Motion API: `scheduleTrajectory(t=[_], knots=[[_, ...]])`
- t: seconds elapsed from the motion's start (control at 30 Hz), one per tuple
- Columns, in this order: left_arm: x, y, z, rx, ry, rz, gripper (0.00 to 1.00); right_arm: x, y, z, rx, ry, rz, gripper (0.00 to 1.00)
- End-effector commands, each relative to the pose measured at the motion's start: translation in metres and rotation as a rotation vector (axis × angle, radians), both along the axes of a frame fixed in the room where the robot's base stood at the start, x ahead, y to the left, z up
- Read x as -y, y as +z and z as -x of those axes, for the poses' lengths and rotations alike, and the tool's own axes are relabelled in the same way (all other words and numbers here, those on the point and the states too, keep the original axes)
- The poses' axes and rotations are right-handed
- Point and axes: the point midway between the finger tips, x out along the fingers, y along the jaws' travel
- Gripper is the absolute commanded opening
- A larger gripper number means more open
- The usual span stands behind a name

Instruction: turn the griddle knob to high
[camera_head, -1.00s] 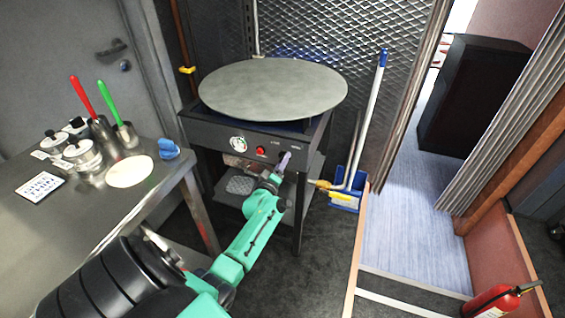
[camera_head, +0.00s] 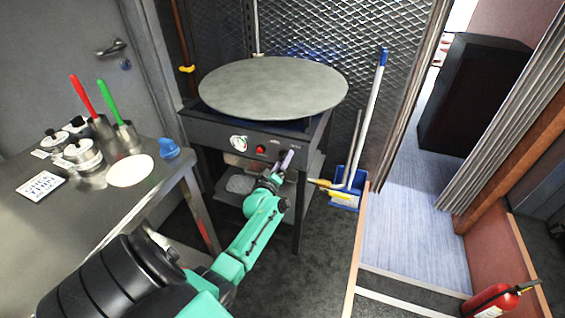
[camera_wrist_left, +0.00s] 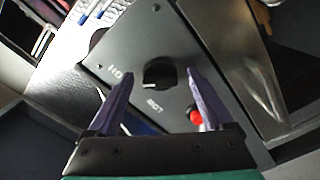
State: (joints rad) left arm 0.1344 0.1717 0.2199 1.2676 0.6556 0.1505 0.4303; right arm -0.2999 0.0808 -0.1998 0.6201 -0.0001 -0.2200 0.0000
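The griddle is a round grey plate (camera_head: 272,88) on a dark stand with a front control panel (camera_head: 215,131). In the left wrist view the black griddle knob (camera_wrist_left: 158,73) sits on the panel, with a HIGH label to its left and a LOW label below it. A pale mark shows on its lower edge. My left gripper (camera_head: 287,159) is at the right part of the panel and hides the knob in the head view. In the left wrist view its purple fingers (camera_wrist_left: 159,75) are apart, one on each side of the knob, with visible gaps. My right gripper is out of view.
A red button (camera_head: 261,149) and a white dial (camera_head: 239,143) are on the panel. A metal table (camera_head: 75,222) with pots and utensils stands at left. A broom and blue dustpan (camera_head: 345,201) stand right of the griddle.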

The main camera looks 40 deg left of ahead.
Motion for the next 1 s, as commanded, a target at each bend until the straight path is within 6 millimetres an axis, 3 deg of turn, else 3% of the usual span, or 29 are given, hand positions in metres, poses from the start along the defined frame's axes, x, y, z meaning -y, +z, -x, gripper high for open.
scheduleTrajectory(t=[0.27,0.7,0.83,1.0], knots=[[0.005,0.001,0.011,0.0,-0.002,0.002,0.85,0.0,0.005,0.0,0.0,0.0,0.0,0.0],[0.042,-0.001,0.12,-0.003,0.0,0.001,0.85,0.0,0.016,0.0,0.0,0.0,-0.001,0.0],[0.047,0.0,0.135,-0.001,0.0,0.0,0.85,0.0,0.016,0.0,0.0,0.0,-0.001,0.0],[0.048,0.0,0.138,0.0,0.0,0.0,0.85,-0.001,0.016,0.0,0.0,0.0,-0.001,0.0]])
